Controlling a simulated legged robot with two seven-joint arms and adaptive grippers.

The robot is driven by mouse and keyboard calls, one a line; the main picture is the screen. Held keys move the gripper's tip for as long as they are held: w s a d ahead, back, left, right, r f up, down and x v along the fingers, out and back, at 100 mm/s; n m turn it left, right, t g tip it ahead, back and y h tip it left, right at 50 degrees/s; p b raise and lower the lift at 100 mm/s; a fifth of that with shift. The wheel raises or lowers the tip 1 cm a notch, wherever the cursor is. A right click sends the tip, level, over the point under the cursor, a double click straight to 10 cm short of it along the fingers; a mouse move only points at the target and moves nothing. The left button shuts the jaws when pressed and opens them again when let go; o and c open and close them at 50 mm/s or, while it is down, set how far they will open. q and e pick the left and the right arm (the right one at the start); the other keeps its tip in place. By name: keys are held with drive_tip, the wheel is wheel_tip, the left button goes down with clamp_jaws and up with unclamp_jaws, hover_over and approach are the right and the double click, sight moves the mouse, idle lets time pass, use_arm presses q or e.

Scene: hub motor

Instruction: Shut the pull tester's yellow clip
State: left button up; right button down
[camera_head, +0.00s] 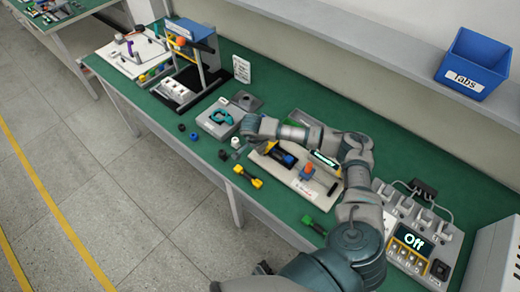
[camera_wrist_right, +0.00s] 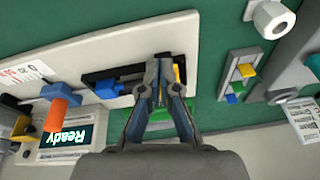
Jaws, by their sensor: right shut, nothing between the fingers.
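The pull tester (camera_head: 304,187) is a pale plate on the green bench, with a lit display, a blue part and an orange handle. In the right wrist view its display (camera_wrist_right: 72,138) reads Ready. A black block (camera_wrist_right: 98,78) on the plate runs under my right gripper (camera_wrist_right: 161,85). The yellow clip (camera_wrist_right: 178,74) shows only as a sliver right beside the fingertips; the fingers hide the rest, so I cannot tell its position. The right gripper (camera_head: 262,144) is shut and empty, low over the tester's left end. My left gripper is not in view.
A yellow-and-black part (camera_head: 247,177) and a green part (camera_head: 314,225) lie along the front edge. A device reading Off (camera_head: 412,240) stands right. A grey-topped box (camera_head: 218,119) stands left. The blue Tabs bin (camera_head: 474,63) sits on the shelf.

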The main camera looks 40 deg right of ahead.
sight(266, 150)
drive_tip(key=shift+d+f, duration=0.1)
drive_tip(key=shift+d, duration=0.55)
drive_tip(key=shift+d+b, duration=0.3)
drive_tip(key=shift+b, duration=0.1)
drive_tip(key=shift+w+a, duration=0.1)
drive_tip(key=shift+a, duration=0.1)
drive_tip(key=shift+r, duration=0.2)
drive_tip(key=shift+d, duration=0.3)
use_arm(q)
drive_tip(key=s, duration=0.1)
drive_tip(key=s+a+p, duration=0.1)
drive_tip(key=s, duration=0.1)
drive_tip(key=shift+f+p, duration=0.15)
drive_tip(key=shift+p, duration=0.15)
use_arm(e)
drive_tip(key=s+a+r, duration=0.2)
drive_tip(key=a, duration=0.3)
drive_tip(key=s+a+r, duration=0.1)
drive_tip(key=a+r, duration=0.2)
drive_tip(key=a, duration=0.3)
drive_tip(key=shift+s+a+r, duration=0.2)
drive_tip(key=shift+s, duration=0.2)
